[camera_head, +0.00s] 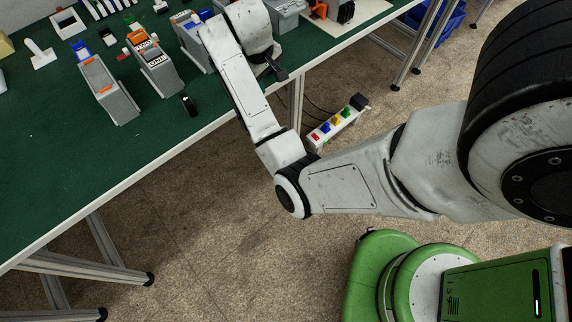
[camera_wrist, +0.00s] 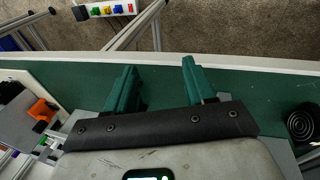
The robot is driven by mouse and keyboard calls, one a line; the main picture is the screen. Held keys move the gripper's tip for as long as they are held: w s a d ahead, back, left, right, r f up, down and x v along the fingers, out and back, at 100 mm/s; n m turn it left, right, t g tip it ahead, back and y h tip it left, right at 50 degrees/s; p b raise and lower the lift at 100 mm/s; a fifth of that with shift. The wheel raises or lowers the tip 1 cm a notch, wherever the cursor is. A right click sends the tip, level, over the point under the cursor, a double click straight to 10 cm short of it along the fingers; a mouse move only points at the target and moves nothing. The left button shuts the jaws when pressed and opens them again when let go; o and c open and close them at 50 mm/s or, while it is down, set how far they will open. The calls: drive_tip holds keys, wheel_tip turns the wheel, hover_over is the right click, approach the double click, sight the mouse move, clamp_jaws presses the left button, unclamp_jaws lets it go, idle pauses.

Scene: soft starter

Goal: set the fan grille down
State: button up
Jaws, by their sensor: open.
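A black round piece with concentric rings (camera_wrist: 303,122) lies on the green bench at the right of the wrist view; it looks like the fan grille. A small black object near the bench's front edge in the head view (camera_head: 190,105) may be the same piece, but it is too small to be sure. My gripper (camera_wrist: 160,75) is open over the bench near its front edge. Its two green fingers are apart, with only the bench top visible between them. The black piece is apart from the fingers, to their right in the wrist view. In the head view my arm largely hides the gripper.
Grey device housings (camera_head: 109,90) stand on the green bench (camera_head: 60,150) left of my arm. An orange part (camera_wrist: 42,110) is at the left of the wrist view. A power strip (camera_head: 337,128) lies on the floor. Bare bench top is free at the left front.

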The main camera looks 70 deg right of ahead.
drive_tip(key=s+a+f+n+y, duration=0.1)
drive_tip(key=s+a+f, duration=0.2)
drive_tip(key=a, duration=0.5)
drive_tip(key=s+a+f+n+t, duration=0.1)
drive_tip(key=s+a+f+n, duration=0.1)
drive_tip(key=s+a, duration=0.4)
drive_tip(key=s+a+f+n+y, duration=0.1)
drive_tip(key=s+a+f, duration=0.2)
drive_tip(key=a, duration=0.9)
drive_tip(key=shift+s+a+f+n+y, duration=0.15)
drive_tip(key=shift+s+f+n+y, duration=0.2)
drive_tip(key=shift+s, duration=0.5)
